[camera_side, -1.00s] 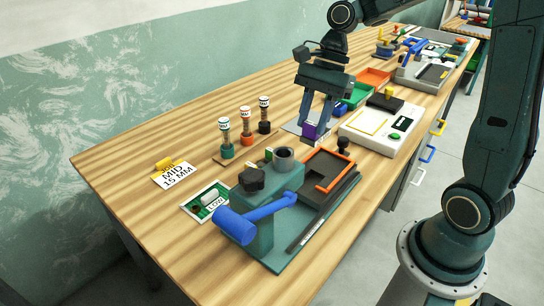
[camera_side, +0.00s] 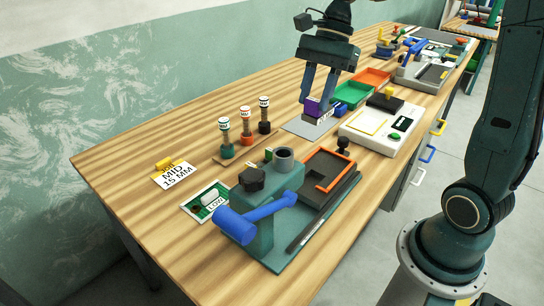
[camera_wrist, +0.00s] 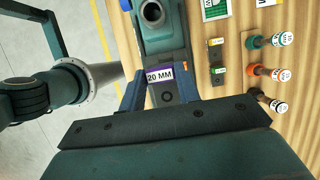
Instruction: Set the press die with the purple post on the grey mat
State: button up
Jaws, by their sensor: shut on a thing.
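The press die with the purple post (camera_side: 313,106) is held between the fingers of my gripper (camera_side: 318,100). A white label reading 20 MM shows on the die (camera_wrist: 160,75) in the wrist view, between the two blue-grey fingers (camera_wrist: 160,90). In the side view the die is above the grey mat (camera_side: 298,127), apparently clear of it, toward its far right part. Part of the mat is hidden behind the die and fingers. I cannot make out the mat in the wrist view.
The green press with a blue handle (camera_side: 262,212) stands in front, beside a dark tray with an orange edge (camera_side: 327,170). Several coloured pieces stand left of the mat. A white device (camera_side: 378,128) is at right; green (camera_side: 352,93) and orange (camera_side: 374,77) bins are behind.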

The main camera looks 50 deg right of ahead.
jog(key=shift+w, duration=0.1)
jog(key=shift+w+d+r, duration=0.1)
jog(key=shift+w+d, duration=0.35)
jog(key=shift+w, duration=0.05)
jog(key=w+d+f+m+t, duration=0.1)
jog(key=w+d+m, duration=0.3)
jog(key=w+d, duration=0.3)
jog(key=w+d+f+m+t+h, duration=0.1)
jog(key=w+d+m, duration=0.4)
jog(key=d, duration=1.3)
jog(key=w+t, duration=0.1)
jog(key=w, duration=0.2)
jog(key=shift+w+d+f, duration=0.25)
jog(key=shift+f, duration=0.05)
jog(key=shift+f, duration=0.15)
notch_tip(320, 180, down, 16)
jog(key=shift+r, duration=0.25)
